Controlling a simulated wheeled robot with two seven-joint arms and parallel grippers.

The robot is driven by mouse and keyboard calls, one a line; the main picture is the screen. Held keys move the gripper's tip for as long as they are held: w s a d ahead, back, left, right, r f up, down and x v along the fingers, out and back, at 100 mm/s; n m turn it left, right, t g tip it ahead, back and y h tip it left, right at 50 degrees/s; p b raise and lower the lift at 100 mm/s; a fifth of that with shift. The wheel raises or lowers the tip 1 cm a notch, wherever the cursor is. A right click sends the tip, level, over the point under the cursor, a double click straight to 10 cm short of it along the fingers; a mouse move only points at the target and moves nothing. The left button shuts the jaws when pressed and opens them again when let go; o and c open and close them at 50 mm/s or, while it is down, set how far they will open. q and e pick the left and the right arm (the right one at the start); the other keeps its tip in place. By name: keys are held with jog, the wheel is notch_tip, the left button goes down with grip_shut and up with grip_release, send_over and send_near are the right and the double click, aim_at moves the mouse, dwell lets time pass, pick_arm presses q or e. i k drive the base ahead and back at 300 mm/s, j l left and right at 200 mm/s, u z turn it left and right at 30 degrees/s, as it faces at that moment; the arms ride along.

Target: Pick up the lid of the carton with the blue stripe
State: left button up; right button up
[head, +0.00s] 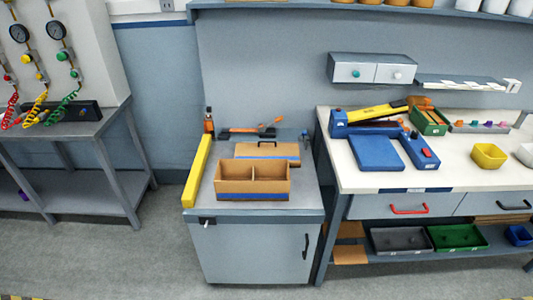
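The cardboard carton (236,189) with a blue stripe along its lower front stands open on top of the grey cabinet in the middle. A divider splits it into two compartments, and I see nothing in them. A flat cardboard lid (284,151) with a dark handle (267,144) on top lies just behind the carton. The carton hides part of the lid's front edge. Neither of my grippers shows in the head view.
A yellow bar (197,172) runs along the cabinet top's left edge. An orange bottle (209,124) and tools (250,130) are at its back. A white workbench (458,177) with a blue fixture (376,154) stands right; a grey table (68,129) stands left.

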aim_at(263, 149)
jog(key=i+l+z, duration=0.2)
jog(key=i+l, duration=0.2)
jog(key=i+l+z, duration=0.2)
jog(key=i, duration=0.3)
